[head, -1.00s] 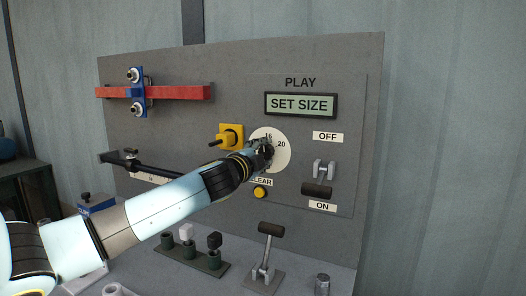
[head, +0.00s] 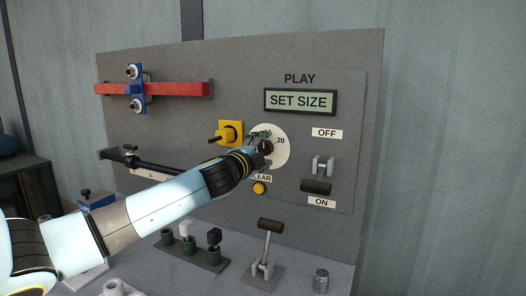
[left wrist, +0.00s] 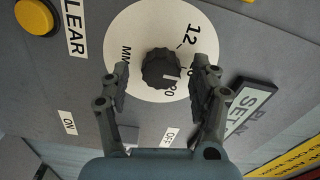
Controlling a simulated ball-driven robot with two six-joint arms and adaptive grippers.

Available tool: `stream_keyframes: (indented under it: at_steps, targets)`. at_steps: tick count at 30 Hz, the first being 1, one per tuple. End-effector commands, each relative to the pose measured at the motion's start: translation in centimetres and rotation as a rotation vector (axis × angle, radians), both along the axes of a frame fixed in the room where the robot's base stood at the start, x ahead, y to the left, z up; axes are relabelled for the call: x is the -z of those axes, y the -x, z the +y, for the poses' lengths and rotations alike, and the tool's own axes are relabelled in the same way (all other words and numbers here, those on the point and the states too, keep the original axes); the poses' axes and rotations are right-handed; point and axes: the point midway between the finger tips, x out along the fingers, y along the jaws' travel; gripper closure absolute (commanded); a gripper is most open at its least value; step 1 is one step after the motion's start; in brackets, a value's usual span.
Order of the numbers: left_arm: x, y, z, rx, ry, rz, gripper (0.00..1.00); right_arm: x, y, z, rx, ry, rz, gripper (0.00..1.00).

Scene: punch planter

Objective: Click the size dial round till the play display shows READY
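The size dial is a dark ribbed knob (left wrist: 160,70) on a round white plate (head: 283,147) with numbers; 12 and 20 are readable in the left wrist view, and another is partly covered by a finger. A pale line on the knob faces the 20 side; its exact setting is hard to tell. The play display (head: 301,102) reads SET SIZE. My left gripper (left wrist: 161,74) is open, one finger on each side of the knob, with visible gaps. In the head view the left gripper (head: 262,146) covers the knob. My right gripper is not in view.
An OFF/ON lever (head: 317,186) is to the right. A black-handled lever (head: 268,240) stands below on the bench.

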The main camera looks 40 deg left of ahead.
Motion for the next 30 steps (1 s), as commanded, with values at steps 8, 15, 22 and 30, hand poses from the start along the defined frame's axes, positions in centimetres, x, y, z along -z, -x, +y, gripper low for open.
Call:
stream_keyframes:
  at_steps: [8, 15, 22, 30]
  targets:
    - [0.0, 0.3, -0.1, 0.000, -0.002, 0.001, 0.37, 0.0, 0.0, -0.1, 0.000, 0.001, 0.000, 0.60]
    - [0.1, 4.2, -1.3, 0.002, -0.005, 0.004, 0.37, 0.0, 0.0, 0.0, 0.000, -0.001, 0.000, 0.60]
    - [0.1, 8.9, -2.9, 0.003, -0.003, 0.004, 0.37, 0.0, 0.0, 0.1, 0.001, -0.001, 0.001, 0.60]
    - [0.0, 11.4, -3.6, 0.000, -0.001, 0.000, 0.37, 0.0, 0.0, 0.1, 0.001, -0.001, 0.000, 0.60]
